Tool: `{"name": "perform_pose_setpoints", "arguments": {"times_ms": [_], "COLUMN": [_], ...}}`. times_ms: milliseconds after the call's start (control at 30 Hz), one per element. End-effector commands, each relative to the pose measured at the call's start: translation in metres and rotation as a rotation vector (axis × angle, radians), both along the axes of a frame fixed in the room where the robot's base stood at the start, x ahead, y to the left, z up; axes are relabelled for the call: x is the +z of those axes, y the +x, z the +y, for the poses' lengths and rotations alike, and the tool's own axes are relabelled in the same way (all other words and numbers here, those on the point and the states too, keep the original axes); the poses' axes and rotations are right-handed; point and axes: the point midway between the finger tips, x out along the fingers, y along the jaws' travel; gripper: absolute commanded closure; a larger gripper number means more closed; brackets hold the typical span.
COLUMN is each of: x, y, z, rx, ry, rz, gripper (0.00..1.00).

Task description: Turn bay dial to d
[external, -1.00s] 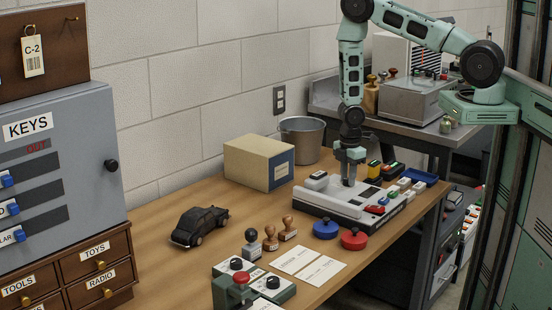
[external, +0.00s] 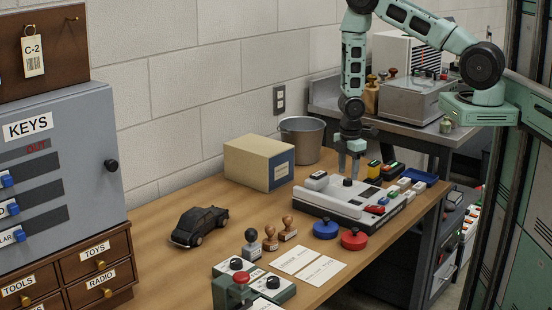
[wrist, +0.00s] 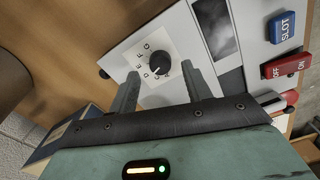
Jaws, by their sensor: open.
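The bay dial (wrist: 159,64) is a round black knob on a white lettered plate, set in the pale console (external: 330,203). In the wrist view its pointer mark seems to face the lower-left letters, near D and C; the exact letter is too small to tell. In the external view the dial (external: 347,182) shows as a small dark knob on the console top. My gripper (external: 349,172) is open, pointing down just above it. In the wrist view the fingers of my gripper (wrist: 160,70) stand apart on either side of the dial, holding nothing.
The console also has a dark screen (wrist: 213,25), a blue SLOT button (wrist: 286,28) and a red OFF/ON switch (wrist: 287,66). A cardboard box (external: 258,162) and metal bucket (external: 302,137) stand behind. Blue (external: 326,229) and red (external: 354,239) round pads lie in front.

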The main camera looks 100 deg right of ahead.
Motion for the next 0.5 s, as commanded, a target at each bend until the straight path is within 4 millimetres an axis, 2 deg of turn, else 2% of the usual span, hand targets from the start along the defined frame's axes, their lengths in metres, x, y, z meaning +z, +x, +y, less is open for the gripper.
{"name": "perform_pose_setpoints", "arguments": {"times_ms": [500], "x": [0.11], "y": [0.0], "z": [-0.002], "rx": [-0.004], "ry": [-0.003], "rz": [-0.004], "gripper": [0.51]}}
